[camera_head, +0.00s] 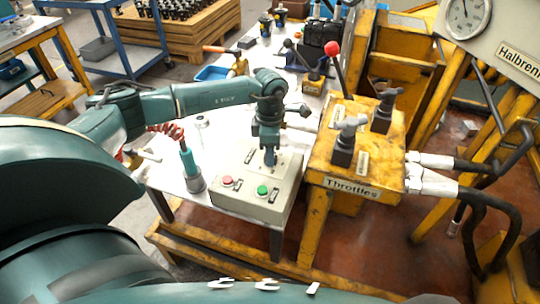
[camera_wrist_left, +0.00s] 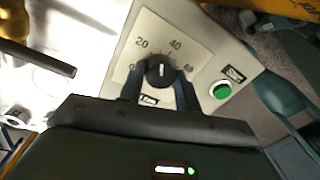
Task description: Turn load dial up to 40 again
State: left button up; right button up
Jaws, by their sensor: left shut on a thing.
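The load dial (camera_wrist_left: 160,72) is a black knob on a light plate marked 0, 20, 40 and 60, on a grey control box (camera_head: 263,211). Its white line points up in the left wrist view, between the 20 and 40 marks. My left gripper (camera_head: 270,158) reaches down onto the box from above and is shut on the dial; its dark fingers (camera_wrist_left: 162,88) sit on either side of the knob in the left wrist view. In the head view the gripper hides most of the dial. My right gripper is not in view.
The box has a red button (camera_head: 228,181) and a green button (camera_head: 262,190) near the front. A yellow "Throttles" block (camera_head: 350,185) with levers stands close on the right. A teal-handled tool (camera_head: 189,165) stands to the left. A red-knobbed lever (camera_head: 333,50) rises behind.

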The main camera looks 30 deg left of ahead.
pick_arm(q)
jog(key=m+b, duration=0.2)
jog(key=m, duration=0.1)
jog(key=shift+d+m, duration=0.1)
jog(key=shift+m, duration=0.3)
jog(key=shift+m+b, duration=0.3)
jog(key=shift+m, duration=0.5)
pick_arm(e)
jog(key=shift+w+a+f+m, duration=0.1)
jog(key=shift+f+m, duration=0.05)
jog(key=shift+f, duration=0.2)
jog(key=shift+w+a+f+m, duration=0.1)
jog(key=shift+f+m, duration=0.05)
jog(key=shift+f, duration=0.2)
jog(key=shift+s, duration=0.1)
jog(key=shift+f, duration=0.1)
pick_arm(q)
jog(key=o, duration=1)
jog(key=shift+c, duration=0.2)
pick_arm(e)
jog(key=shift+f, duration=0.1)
pick_arm(q)
notch_tip(320, 180, up, 13)
jog(key=shift+w, duration=0.4)
jog(key=shift+r, duration=0.1)
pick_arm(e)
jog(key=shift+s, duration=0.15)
